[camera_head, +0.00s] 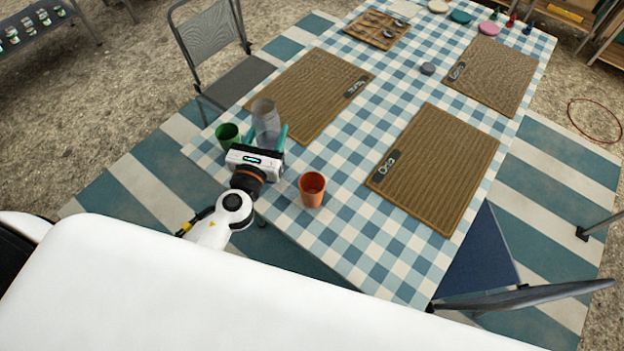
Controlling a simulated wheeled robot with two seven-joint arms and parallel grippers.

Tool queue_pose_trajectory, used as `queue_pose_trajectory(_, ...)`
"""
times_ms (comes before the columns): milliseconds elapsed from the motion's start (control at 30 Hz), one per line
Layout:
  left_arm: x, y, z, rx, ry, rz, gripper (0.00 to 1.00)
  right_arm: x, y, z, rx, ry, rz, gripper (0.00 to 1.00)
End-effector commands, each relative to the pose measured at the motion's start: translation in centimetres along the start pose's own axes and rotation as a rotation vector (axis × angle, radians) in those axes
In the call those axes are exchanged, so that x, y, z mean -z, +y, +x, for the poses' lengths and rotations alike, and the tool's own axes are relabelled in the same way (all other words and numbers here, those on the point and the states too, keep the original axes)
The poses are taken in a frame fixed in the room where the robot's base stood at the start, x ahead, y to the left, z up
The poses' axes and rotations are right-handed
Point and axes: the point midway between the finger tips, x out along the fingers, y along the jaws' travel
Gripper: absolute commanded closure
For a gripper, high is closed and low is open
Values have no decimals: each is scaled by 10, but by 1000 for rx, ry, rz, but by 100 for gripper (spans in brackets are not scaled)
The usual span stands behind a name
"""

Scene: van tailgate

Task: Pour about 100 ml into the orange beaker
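The orange beaker (312,189) stands upright on the checked tablecloth near the table's front left edge. What is in it I cannot make out. A clear vessel (265,113) is left of and behind it; my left gripper hides its lower part. My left gripper (265,134) has its teal fingers on either side of the clear vessel. I cannot tell whether they press on it or stand slightly apart. A green beaker (228,135) stands just left of the gripper. My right gripper is out of view.
The table (345,225) bears woven placemats (433,165), a cutlery tray (377,28) and a small grey-blue round thing (427,68). A grey chair (215,50) stands at the left, a blue one (480,255) at the front right. Cloth around the orange beaker is clear.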

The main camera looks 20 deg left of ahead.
Motion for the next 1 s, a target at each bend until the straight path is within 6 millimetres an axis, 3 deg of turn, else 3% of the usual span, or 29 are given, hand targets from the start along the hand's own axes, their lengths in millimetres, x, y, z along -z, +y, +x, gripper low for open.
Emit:
queue_pose_trajectory(367,1,2,-1,-1,23,81,86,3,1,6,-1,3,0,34)
queue_pose_trajectory(1000,-2,11,-3,0,128,467,86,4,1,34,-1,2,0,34)
